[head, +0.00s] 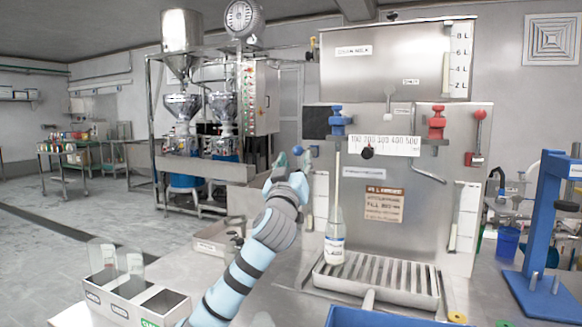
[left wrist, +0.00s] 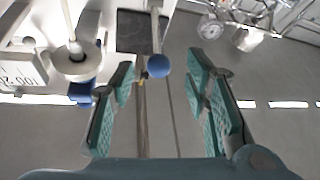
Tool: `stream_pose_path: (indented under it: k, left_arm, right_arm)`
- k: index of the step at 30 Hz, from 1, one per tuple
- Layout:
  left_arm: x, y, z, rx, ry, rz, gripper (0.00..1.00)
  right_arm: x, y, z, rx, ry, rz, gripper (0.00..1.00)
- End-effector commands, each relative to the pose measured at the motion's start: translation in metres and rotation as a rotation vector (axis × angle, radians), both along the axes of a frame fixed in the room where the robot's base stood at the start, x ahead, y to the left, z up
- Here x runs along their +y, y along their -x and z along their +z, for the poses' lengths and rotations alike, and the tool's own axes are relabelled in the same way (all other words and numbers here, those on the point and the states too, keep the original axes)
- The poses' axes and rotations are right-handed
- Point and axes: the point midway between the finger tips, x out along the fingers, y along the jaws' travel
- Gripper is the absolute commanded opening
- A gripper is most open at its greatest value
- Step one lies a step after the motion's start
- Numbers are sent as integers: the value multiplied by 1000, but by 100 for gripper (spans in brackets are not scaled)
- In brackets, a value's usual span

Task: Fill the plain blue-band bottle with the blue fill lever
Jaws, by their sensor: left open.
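The bottle (head: 335,240), with a pale label and a dark blue band, stands upright at the left end of the slatted drip tray (head: 395,292). A long pale tube or stream runs down into its neck from below the blue valve (head: 340,120). The blue fill lever's round knob (head: 298,150) sticks out left of the machine. My left gripper (head: 292,162) is beside this knob. In the left wrist view the knob (left wrist: 158,65) lies between the open fingers (left wrist: 165,90), near their tips, with no clear contact. The bottle's fill level is hard to tell. My right gripper is not seen.
A red valve (head: 437,122) and a red-knob lever (head: 478,118) are on the machine's right side. A blue press frame (head: 548,220) stands at the right. A divided box (head: 135,300) is at the lower left. A blue bin (head: 375,318) is at the front edge.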

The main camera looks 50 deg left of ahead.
Motion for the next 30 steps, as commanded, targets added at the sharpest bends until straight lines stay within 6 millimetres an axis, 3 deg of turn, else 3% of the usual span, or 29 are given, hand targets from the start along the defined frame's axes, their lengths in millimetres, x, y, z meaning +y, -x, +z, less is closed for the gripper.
stream_pose_path:
  k: [6,10,30]
  left_arm:
    - [-41,47,1,4,-11,1,42]
    - [-54,64,1,3,-6,1,42]
    - [-58,69,5,-1,-1,0,42]
  right_arm:
    - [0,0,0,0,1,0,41]
    - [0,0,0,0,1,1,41]
    - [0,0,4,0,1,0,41]
